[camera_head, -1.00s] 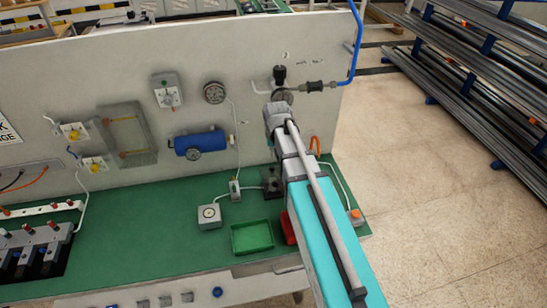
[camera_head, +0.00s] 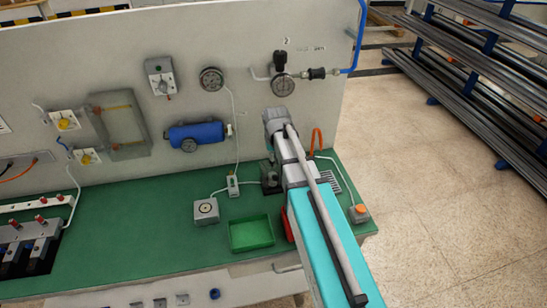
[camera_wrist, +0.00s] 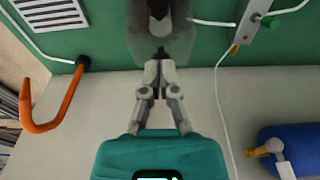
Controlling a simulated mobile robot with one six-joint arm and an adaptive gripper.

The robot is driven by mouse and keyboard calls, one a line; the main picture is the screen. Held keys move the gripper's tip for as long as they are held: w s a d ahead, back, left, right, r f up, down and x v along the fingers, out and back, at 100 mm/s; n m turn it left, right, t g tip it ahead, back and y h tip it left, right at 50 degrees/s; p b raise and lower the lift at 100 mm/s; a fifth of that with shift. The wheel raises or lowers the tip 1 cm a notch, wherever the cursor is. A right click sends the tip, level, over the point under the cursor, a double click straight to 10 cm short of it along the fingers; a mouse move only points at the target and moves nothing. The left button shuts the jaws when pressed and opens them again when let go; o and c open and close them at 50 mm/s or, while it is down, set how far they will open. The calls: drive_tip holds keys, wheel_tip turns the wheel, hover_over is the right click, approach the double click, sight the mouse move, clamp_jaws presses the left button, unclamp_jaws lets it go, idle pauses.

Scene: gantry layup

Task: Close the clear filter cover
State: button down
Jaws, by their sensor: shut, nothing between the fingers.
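My gripper (camera_wrist: 157,60) is shut and empty in the wrist view. Its fingertips are at a smoky, see-through piece (camera_wrist: 178,38) around a black part, above the green bench; I cannot tell whether they touch. In the head view my arm hides the fingers, and a dark block (camera_head: 268,178) shows partly behind it on the bench. A clear, box-like cover (camera_head: 124,128) with yellow lines behind it is on the grey panel to the left, away from my arm. I cannot tell which see-through piece is the filter cover.
A blue cylinder (camera_head: 196,135) and gauges (camera_head: 211,79) are on the panel. A green tray (camera_head: 251,234) and a white box with a dial (camera_head: 206,210) stand on the bench. An orange hook (camera_wrist: 58,105) and a white cable (camera_wrist: 222,110) flank my gripper.

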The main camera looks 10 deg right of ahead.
sight(275, 174)
wheel_tip(275, 174, down, 2)
drive_tip(key=shift+w+f+b, duration=0.15)
drive_tip(key=shift+f+b, duration=0.05)
drive_tip(key=shift+b, duration=0.7)
drive_tip(key=f+b, duration=0.1)
drive_tip(key=s+f+b, duration=0.1)
drive_tip(key=f+b, duration=0.1)
drive_tip(key=shift+s, duration=0.2)
drive_tip(key=shift+f, duration=0.15)
drive_tip(key=shift+s, duration=0.1)
drive_tip(key=s+f+b, duration=0.3)
drive_tip(key=f+b, duration=0.1)
drive_tip(key=shift+s+f+b, duration=0.15)
drive_tip(key=shift+s+b, duration=0.15)
drive_tip(key=shift+s, duration=0.05)
drive_tip(key=shift+r, duration=0.2)
drive_tip(key=s+r+p, duration=0.5)
drive_tip(key=r+p, duration=0.7)
drive_tip(key=shift+r+p, duration=0.2)
drive_tip(key=shift+p, duration=0.2)
